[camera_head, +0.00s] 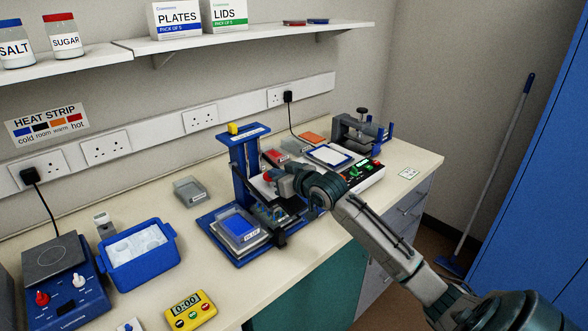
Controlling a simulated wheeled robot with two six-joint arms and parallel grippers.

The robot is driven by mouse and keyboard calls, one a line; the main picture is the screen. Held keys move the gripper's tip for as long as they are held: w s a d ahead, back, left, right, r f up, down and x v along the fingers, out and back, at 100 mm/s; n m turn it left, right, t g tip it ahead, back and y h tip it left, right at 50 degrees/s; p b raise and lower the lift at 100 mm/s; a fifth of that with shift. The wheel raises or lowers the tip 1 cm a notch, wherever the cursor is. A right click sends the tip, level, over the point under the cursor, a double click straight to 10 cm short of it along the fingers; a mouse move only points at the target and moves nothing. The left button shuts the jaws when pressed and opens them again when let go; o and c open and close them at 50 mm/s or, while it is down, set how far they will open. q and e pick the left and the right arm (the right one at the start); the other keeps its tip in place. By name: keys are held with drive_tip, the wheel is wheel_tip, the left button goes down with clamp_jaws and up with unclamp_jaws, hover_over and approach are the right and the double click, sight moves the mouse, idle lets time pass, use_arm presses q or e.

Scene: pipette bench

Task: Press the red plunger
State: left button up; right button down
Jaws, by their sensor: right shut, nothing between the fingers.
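A blue stand (243,168) with a yellow block on top stands on a blue base at the middle of the bench. A small red part, which looks like the red plunger (267,177), shows beside the stand's upright, right at the tips of my right gripper. My right gripper (277,178) is shut with nothing between its fingers. I cannot tell whether it touches the red part. The arm comes in from the lower right and hides part of the stand's right side. A clear plate with a blue middle (238,226) sits on the base. My left gripper is not in view.
Left of the stand are a grey tray (190,190), a blue tub (139,254), a hot plate (62,275) and a yellow timer (189,310). Behind my right arm are a white balance (331,156) and a grey clamp-like device (357,128). A shelf (240,38) runs above.

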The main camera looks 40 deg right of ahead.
wheel_tip(320, 180, up, 4)
drive_tip(key=shift+f+p, duration=0.25)
drive_tip(key=shift+p, duration=0.95)
drive_tip(key=shift+s+d+f+b, duration=0.1)
drive_tip(key=shift+s+f+b, duration=0.3)
drive_tip(key=shift+s+b, duration=0.5)
drive_tip(key=b+v, duration=0.1)
drive_tip(key=v, duration=0.2)
drive_tip(key=shift+s, duration=0.15)
drive_tip(key=shift+s+d+r, duration=0.15)
drive_tip(key=shift+s+d, duration=0.05)
drive_tip(key=shift+s, duration=0.15)
use_arm(q)
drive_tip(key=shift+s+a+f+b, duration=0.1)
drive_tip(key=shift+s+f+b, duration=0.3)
drive_tip(key=shift+b, duration=0.35)
use_arm(e)
drive_tip(key=v, duration=0.4)
drive_tip(key=shift+a+r, duration=0.1)
drive_tip(key=shift+s, duration=0.1)
